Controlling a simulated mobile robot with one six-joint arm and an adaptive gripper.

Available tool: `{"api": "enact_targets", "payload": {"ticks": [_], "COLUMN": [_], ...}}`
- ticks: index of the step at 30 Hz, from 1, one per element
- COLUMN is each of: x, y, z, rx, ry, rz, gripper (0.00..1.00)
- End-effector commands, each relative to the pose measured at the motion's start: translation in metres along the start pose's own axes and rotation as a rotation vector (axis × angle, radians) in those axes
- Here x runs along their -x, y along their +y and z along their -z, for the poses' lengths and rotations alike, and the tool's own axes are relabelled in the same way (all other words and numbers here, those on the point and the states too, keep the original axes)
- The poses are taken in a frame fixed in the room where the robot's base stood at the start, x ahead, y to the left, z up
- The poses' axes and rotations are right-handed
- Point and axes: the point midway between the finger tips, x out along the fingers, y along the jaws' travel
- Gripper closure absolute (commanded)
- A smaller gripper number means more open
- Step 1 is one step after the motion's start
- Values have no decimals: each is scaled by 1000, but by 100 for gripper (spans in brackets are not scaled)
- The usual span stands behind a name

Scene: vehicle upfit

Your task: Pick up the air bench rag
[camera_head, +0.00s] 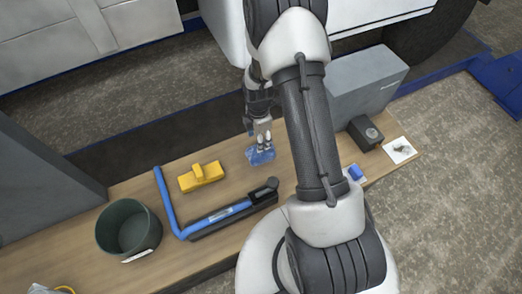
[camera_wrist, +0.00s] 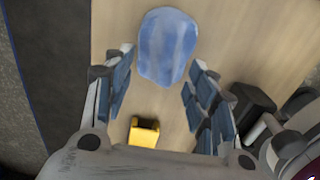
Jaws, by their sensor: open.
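The rag (camera_head: 262,156) is a crumpled blue cloth lying on the wooden bench top. In the wrist view the rag (camera_wrist: 168,45) lies at top centre, just beyond the fingertips and roughly in line with the gap between them. My gripper (camera_head: 262,146) points down above the rag in the head view. In the wrist view my gripper (camera_wrist: 160,70) is open, with a finger on each side and nothing between them. I cannot tell whether the fingertips touch the cloth.
A yellow block-like tool (camera_head: 201,177) sits left of the rag. A blue-and-black long tool (camera_head: 228,212) lies in front. A dark green bin (camera_head: 127,228) stands at left. A grey case (camera_head: 362,85), a black box (camera_head: 365,133) and a white card (camera_head: 399,150) are at right.

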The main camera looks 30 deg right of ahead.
Motion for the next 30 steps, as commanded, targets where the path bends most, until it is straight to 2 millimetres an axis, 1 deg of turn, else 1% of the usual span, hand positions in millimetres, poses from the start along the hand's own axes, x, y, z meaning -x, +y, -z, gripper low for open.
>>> {"api": "enact_targets", "payload": {"ticks": [1, 6, 9, 12, 18, 30], "x": [-8, -34, -44, -48, -48, -47], "y": [-3, -8, -7, -7, -7, -7], "z": [-1, -5, -5, -5, -5, -5], "rx": [-1, -1, -1, -1, -1, -1], "ry": [1, 1, 1, 1, 1, 1], "rz": [6, 4, 3, 3, 2, 2], "gripper": [48, 48, 48, 48, 49, 76]}}
